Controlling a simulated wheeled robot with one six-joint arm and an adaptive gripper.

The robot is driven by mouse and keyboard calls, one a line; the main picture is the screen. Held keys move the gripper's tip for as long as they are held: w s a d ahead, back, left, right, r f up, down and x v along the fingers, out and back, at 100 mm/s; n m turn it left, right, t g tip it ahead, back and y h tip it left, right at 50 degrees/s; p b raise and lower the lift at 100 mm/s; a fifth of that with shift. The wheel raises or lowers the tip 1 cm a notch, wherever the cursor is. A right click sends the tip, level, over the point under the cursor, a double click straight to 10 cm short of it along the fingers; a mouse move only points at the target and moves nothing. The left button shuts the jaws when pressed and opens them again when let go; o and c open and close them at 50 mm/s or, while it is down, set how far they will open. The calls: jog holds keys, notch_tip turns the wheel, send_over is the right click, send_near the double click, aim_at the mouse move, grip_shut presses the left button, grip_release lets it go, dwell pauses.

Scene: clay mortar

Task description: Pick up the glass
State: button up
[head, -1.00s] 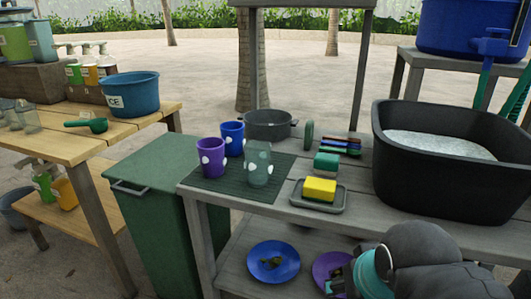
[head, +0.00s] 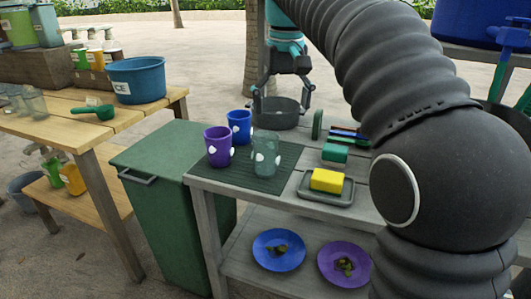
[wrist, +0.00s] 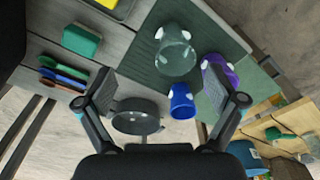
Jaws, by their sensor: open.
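A clear greenish glass with white spots (head: 266,153) stands upright on a dark green mat (head: 284,178) on the grey table. It also shows in the wrist view (wrist: 174,55), at the top middle. A purple cup (head: 218,146) and a blue cup (head: 240,127) stand close beside it on the left. My gripper (head: 281,104) is open and empty, above and behind the glass, over the grey pot. In the wrist view my gripper (wrist: 165,98) has its fingers wide apart, with the blue cup and pot visible between and beyond them.
A grey pot (head: 277,118) stands behind the cups. A tray (head: 326,194) with a yellow sponge (head: 327,180), a green sponge (head: 335,154) and coloured brushes lie to the right. Blue (head: 279,235) and purple (head: 345,250) plates are on the lower shelf. A green bin (head: 162,205) stands left.

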aim_at(265, 149)
jog(key=w+a, duration=0.3)
jog(key=a, duration=0.1)
jog(key=shift+n+g, duration=0.4)
jog(key=shift+w+d+f+b, duration=0.15)
jog(key=shift+f+b, duration=1)
jog(key=shift+f, duration=2.2)
jog(key=shift+w+d+f+b, duration=0.1)
jog(key=shift+f+b, duration=1)
jog(key=shift+f, duration=2.2)
jog(key=shift+c, duration=0.3)
jog(key=c, duration=1.3)
jog(key=shift+r, duration=0.1)
jog(key=shift+c, duration=0.3)
